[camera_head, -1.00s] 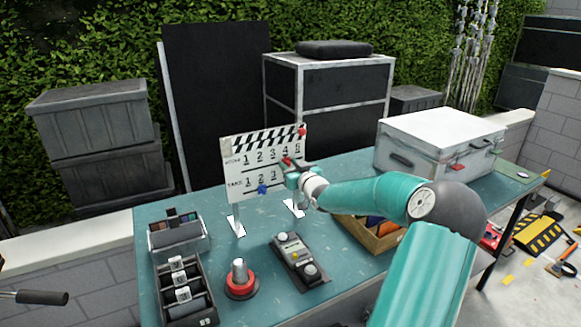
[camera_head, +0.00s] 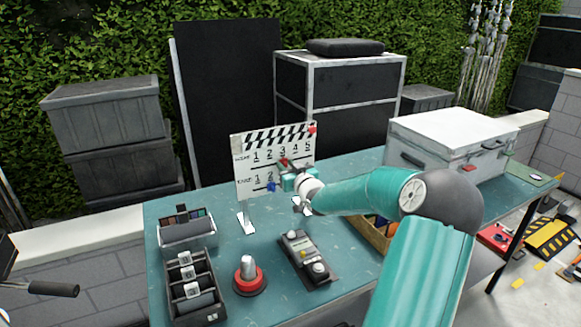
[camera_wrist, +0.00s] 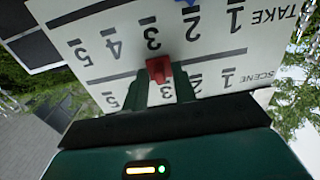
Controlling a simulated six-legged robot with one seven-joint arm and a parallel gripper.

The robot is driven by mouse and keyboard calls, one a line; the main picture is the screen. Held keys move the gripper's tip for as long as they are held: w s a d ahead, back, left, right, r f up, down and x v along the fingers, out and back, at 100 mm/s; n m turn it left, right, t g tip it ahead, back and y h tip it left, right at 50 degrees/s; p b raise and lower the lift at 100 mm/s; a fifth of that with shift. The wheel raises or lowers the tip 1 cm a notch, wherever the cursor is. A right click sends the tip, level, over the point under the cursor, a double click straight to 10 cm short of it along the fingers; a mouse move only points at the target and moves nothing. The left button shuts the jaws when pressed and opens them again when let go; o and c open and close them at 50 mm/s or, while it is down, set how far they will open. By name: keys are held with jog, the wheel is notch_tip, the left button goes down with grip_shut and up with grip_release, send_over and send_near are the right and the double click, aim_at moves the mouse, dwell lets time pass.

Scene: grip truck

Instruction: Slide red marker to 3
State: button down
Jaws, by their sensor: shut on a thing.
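The white clapperboard (camera_head: 250,170) stands upright on the teal table, with a SCENE row and a TAKE row numbered 1 to 5. The red marker (camera_head: 284,162) sits just under the SCENE row, below the 3. My gripper (camera_head: 287,172) reaches it from the right and front. In the wrist view, where the board (camera_wrist: 262,45) appears upside down, my gripper (camera_wrist: 160,80) is shut on the red marker (camera_wrist: 158,68). The fingers partly hide the SCENE numbers there. A blue marker (camera_head: 271,187) is at the TAKE row near the 2.
The table (camera_head: 225,265) also bears a red-based knob (camera_head: 249,277), a grey control box (camera_head: 308,259), a black slotted tray (camera_head: 192,287), a wooden box (camera_head: 377,236) and a white case (camera_head: 450,140). A red knob (camera_head: 312,129) marks the clapper's right end.

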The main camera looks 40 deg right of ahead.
jog(key=c, duration=1.5)
grip_release()
jog(key=shift+s, duration=0.1)
jog(key=v, duration=1.3)
jog(key=shift+s+a, duration=0.1)
jog(key=shift+s, duration=0.2)
jog(key=w+a+n+g, duration=0.2)
jog(key=a+g, duration=0.5)
jog(key=a, duration=1.1)
jog(key=s+a+r+g+y, duration=0.1)
jog(key=s+a+y, duration=0.1)
jog(key=s+a, duration=0.4)
jog(key=s+a+n+g+y, duration=0.1)
jog(key=s+a+g, duration=0.1)
jog(key=s+a, duration=0.4)
jog(key=s+a+r+g+y, duration=0.1)
jog(key=s+a+y, duration=0.1)
jog(key=s+a, duration=0.5)
jog(key=shift+a+r+n+g+y, duration=0.15)
jog(key=shift+a+r, duration=0.05)
jog(key=shift+a, duration=0.5)
jog(key=shift+a+r+n+g+y, duration=0.15)
jog(key=shift+a, duration=0.6)
